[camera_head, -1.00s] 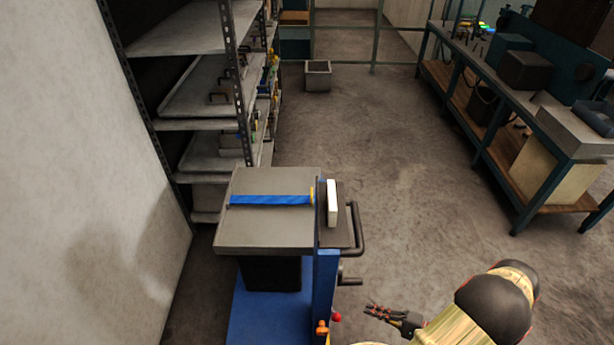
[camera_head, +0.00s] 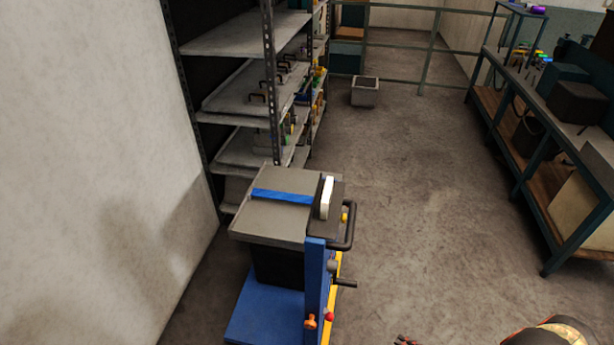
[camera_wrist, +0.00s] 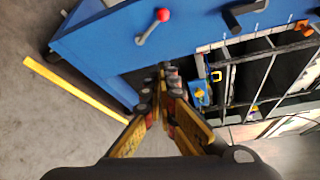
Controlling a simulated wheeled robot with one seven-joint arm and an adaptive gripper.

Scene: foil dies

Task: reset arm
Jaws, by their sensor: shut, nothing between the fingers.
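My gripper shows in the wrist view (camera_wrist: 164,90), its fingers together with nothing between them. In the head view only a small tip of my gripper (camera_head: 405,341) shows at the bottom edge, with part of my arm at the bottom right. The gripper is right of a blue machine or cart (camera_head: 315,280) and apart from it in the head view. The blue body (camera_wrist: 110,50) also fills the upper left of the wrist view, with a red-knobbed lever (camera_wrist: 162,16).
The cart's grey top (camera_head: 285,217) carries a blue strip (camera_head: 283,196) and a white block (camera_head: 327,198). A shelf rack (camera_head: 255,90) stands behind it, beside the left wall. A workbench (camera_head: 545,150) runs along the right. A grey bin (camera_head: 365,93) stands at the back. The middle floor is clear.

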